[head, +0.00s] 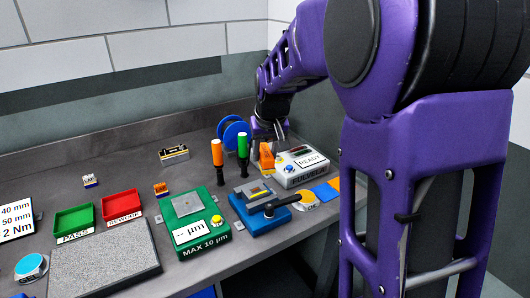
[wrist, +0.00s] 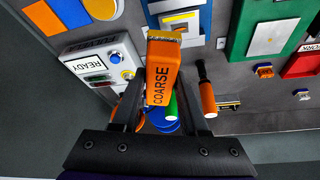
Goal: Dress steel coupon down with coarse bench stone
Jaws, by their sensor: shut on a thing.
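My gripper (head: 268,135) is shut on the orange coarse stone (head: 266,157), left of the white box. In the wrist view the stone, lettered COARSE (wrist: 162,62), sits between the two dark fingers of my gripper (wrist: 158,95). I cannot tell if the stone touches the bench. A blue clamp fixture (head: 262,222) with a black lever stands in front of the stone. A grey piece with a yellowish patch, seemingly the steel coupon (head: 257,191), sits in it. The fixture also shows at the top of the wrist view (wrist: 206,22).
The white box reading READY (head: 301,174) stands close right of the stone. Orange-handled (head: 217,150) and green-handled (head: 243,145) tools stand left. A green gauge (head: 185,203), green tray (head: 74,219), red tray (head: 121,204) and grey plate (head: 104,258) lie further left.

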